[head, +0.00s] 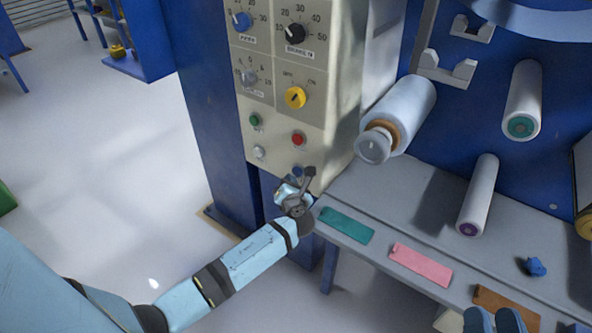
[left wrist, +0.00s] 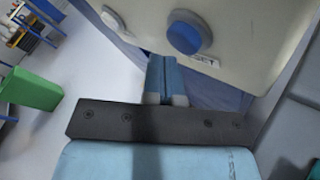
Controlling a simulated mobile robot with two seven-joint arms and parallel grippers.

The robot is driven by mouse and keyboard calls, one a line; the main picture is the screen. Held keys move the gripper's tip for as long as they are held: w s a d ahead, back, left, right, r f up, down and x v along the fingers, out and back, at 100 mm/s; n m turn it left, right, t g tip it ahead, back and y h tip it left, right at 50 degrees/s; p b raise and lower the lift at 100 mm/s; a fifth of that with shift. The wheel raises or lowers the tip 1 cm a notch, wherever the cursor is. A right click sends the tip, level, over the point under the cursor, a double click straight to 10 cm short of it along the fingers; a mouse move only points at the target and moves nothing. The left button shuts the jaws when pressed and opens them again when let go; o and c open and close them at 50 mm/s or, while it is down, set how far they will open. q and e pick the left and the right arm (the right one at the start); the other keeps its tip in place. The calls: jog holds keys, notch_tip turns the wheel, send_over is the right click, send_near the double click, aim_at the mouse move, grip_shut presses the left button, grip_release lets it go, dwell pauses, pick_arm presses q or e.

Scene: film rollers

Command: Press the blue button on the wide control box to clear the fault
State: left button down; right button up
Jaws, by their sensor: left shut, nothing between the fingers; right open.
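The wide control box (head: 275,140) is a beige panel with dials and buttons. Its blue button (left wrist: 187,33) shows large in the left wrist view, near the lower edge of the panel. In the head view the blue button (head: 297,171) is small and partly hidden by my left gripper. My left gripper (head: 308,176) is shut and empty, just below the button. In the left wrist view its fingertips (left wrist: 163,60) are close under the button, and I cannot tell whether they touch it. My right gripper (head: 494,320) is open at the bottom right edge.
Green (head: 254,120), red (head: 299,139) and white (head: 259,152) buttons are close by on the panel. Rollers (head: 400,115) stick out at the right above a grey shelf (head: 400,215) with coloured plates. A green bin (left wrist: 30,88) stands on open floor at the left.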

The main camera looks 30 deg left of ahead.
pick_arm(q)
jog(key=shift+s, duration=0.25)
jog(key=s+p, duration=0.4)
jog(key=s, duration=0.1)
jog(key=shift+a, duration=0.2)
jog(key=shift+r, duration=0.1)
dwell(0.8)
